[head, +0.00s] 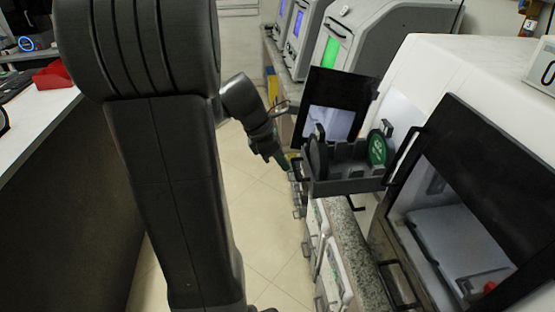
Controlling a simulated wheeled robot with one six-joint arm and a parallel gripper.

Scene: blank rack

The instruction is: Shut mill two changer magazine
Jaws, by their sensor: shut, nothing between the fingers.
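A grey changer magazine (350,185) stands out as an open tray from the white machine on the right. It has upright dividers and holds a dark disc (318,156) and a green disc (377,148). A dark handle shows at its left end. My gripper (283,161) is shut and empty just left of that end, pointing down and right. I cannot tell whether its tips touch the handle. The magazine's number is not readable here, and the slot behind it is partly hidden.
A dark open door panel (337,92) stands behind the magazine. A large dark-windowed door (470,205) is at the right. A granite counter edge (350,245) runs below the magazine.

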